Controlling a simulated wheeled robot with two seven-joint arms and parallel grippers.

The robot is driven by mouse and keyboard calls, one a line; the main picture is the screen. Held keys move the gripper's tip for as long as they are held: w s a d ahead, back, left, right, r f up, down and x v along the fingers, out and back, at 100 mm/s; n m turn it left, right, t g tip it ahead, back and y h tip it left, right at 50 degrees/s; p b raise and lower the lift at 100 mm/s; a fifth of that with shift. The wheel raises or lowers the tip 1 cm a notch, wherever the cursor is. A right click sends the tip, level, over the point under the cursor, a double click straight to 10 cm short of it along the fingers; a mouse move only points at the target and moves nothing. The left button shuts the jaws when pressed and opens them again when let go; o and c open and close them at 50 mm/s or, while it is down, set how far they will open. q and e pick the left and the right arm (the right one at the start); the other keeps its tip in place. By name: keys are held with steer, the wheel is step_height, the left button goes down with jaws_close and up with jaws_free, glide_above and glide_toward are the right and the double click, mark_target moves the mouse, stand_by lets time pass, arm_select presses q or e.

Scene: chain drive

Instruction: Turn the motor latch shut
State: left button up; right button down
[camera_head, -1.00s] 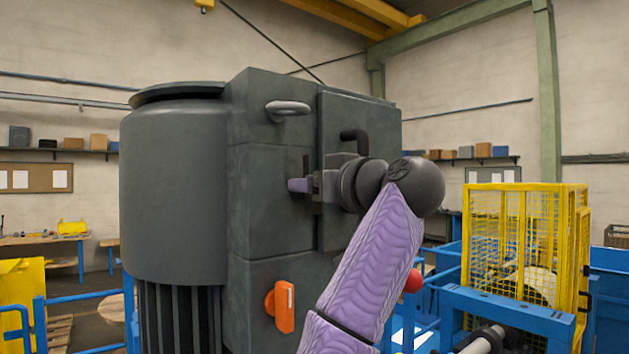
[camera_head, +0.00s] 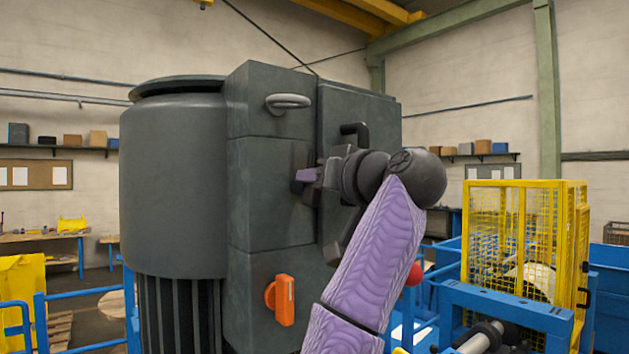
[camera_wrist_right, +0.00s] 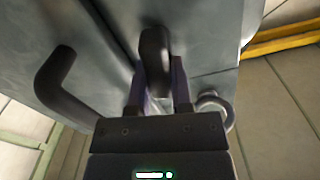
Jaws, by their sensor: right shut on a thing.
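The motor housing (camera_head: 270,200) is a large dark grey block with a rounded drum at its left, filling the middle of the head view. My right gripper (camera_head: 307,175) is against its front, by the edge of the door panel (camera_head: 365,105). In the right wrist view the motor latch (camera_wrist_right: 155,60), a dark rounded bar, sits between the purple fingers of my right gripper (camera_wrist_right: 164,85), which are shut on it. In the head view the gripper hides most of the latch. I cannot tell how far it is turned. My left gripper is not in view.
A bent black handle (camera_head: 354,130) projects just above my right gripper and also shows in the wrist view (camera_wrist_right: 65,85). A grey ring (camera_head: 288,102) is higher up. An orange switch (camera_head: 284,299) is below. A yellow mesh cage (camera_head: 510,235) stands at the right.

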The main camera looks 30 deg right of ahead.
steer(key=m, duration=0.3)
steer(key=shift+d+f+m, duration=0.1)
steer(key=shift+d+m, duration=0.15)
steer(key=shift+m, duration=0.15)
steer(key=m, duration=0.2)
steer(key=m+b, duration=0.1)
steer(key=m, duration=0.1)
steer(key=shift+d+f+m, duration=0.2)
steer(key=shift+m, duration=0.1)
steer(key=m, duration=0.3)
steer(key=shift+f, duration=0.15)
steer(key=shift+d+f+m+b, duration=0.1)
steer(key=shift+m+b, duration=0.05)
steer(key=shift+m, duration=0.85)
steer(key=shift+f+m+b, duration=0.1)
steer(key=shift+m+b, duration=0.05)
steer(key=shift+m, duration=0.85)
steer(key=c, duration=0.5)
jaws_free()
